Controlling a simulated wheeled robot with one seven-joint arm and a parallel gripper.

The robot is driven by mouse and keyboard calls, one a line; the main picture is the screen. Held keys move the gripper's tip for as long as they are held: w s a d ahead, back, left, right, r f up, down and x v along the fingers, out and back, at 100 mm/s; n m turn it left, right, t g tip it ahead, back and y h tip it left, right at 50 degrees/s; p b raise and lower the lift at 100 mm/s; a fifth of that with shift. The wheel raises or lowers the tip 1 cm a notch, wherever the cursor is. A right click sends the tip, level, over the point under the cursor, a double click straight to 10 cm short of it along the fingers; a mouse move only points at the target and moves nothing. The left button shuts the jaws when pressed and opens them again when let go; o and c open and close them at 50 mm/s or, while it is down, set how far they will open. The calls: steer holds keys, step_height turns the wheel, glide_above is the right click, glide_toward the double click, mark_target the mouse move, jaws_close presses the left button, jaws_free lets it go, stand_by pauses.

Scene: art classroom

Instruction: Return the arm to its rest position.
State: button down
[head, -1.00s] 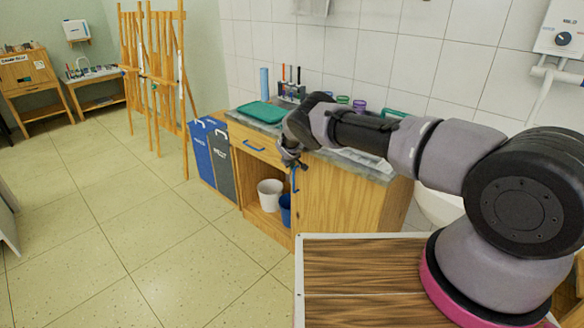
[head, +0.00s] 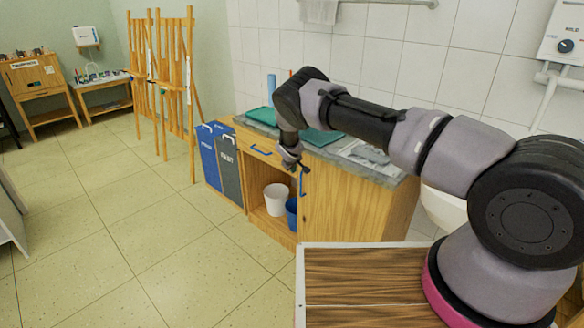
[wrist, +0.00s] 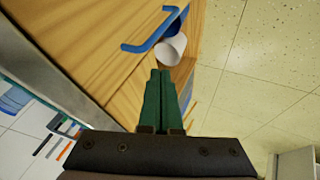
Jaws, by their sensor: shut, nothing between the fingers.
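My gripper (head: 297,166) hangs at the end of my raised arm, in front of the wooden sink cabinet (head: 355,210) in the head view. In the wrist view, my gripper's two green fingers (wrist: 160,75) are together with nothing between them. A blue door handle (wrist: 155,30) shows just beyond the fingertips; I cannot tell whether they touch it. In the head view the blue handle (head: 303,182) is close beside my gripper.
The cabinet's open bay holds a white bucket (head: 275,198) and a blue bucket (head: 292,212). Blue and grey bins (head: 220,160) stand left of it. Green trays (head: 263,115) lie on the counter. Wooden easels (head: 168,90) stand further back. The tiled floor (head: 130,230) at left is clear.

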steer(key=s+d+r+m, duration=0.1)
steer(key=d+r+m, duration=0.15)
steer(key=r, duration=0.65)
steer(key=s+d+r+m+g, duration=0.1)
steer(key=d+r, duration=0.3)
steer(key=r, duration=0.5)
steer(key=s+d+r+m, duration=0.1)
steer(key=d+r+m, duration=0.15)
steer(key=r, duration=0.65)
steer(key=s+d+r+m+y, duration=0.1)
steer(key=s+d+r, duration=0.45)
steer(key=r, duration=0.45)
steer(key=s+d+r+m+y, duration=0.1)
steer(key=s+d+r+m, duration=0.1)
steer(key=s+d+r, duration=0.6)
steer(key=s+d+r+m, duration=0.2)
steer(key=s+r, duration=1.1)
steer(key=s, duration=0.3)
steer(key=s+d+m, duration=0.1)
steer(key=s, duration=1.7)
steer(key=shift+d+t+y, duration=0.3)
steer(key=shift+d+t, duration=0.05)
steer(key=shift+t, duration=0.05)
steer(key=shift+s+r, duration=0.1)
